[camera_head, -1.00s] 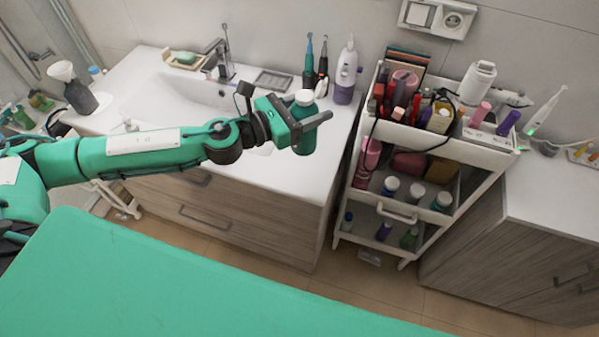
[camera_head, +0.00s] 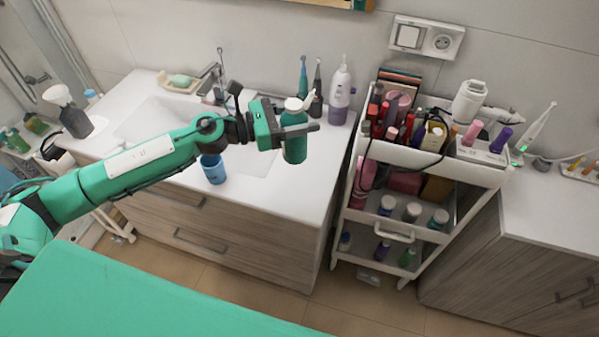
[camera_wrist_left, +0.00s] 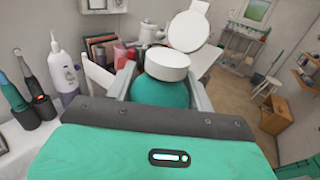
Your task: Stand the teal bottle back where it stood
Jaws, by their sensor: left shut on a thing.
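The teal bottle (camera_head: 294,138) with a white cap is upright in the head view, over the right part of the white sink counter (camera_head: 312,180). I cannot tell whether its base touches the counter. My left gripper (camera_head: 290,131) is shut around its body from the left. In the left wrist view the bottle (camera_wrist_left: 160,92) sits between the two fingers, its white cap (camera_wrist_left: 167,64) toward the far side. My right gripper is in neither view.
A blue cup (camera_head: 213,169) stands on the counter's front edge. The crowded white cart (camera_head: 435,155) is to the right. The counter's right front is clear.

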